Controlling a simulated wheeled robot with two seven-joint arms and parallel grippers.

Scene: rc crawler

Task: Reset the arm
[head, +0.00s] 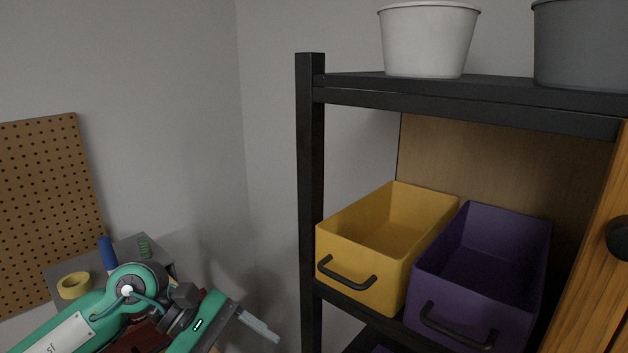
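My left arm, teal with grey joints, comes in from the lower left. Its gripper (259,326) points to the right, in front of the grey wall and left of the shelf's black post. Its grey fingers show nearly edge-on, so I cannot tell whether they are open or shut. I see nothing held at their tips. My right arm and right gripper are not in view.
A black shelf (311,170) holds a yellow bin (345,258) and a purple bin (470,300), with a white bucket (428,42) and grey bucket (585,45) above. A wooden door stands right. Behind my arm are a pegboard (45,200) and yellow tape roll (74,286).

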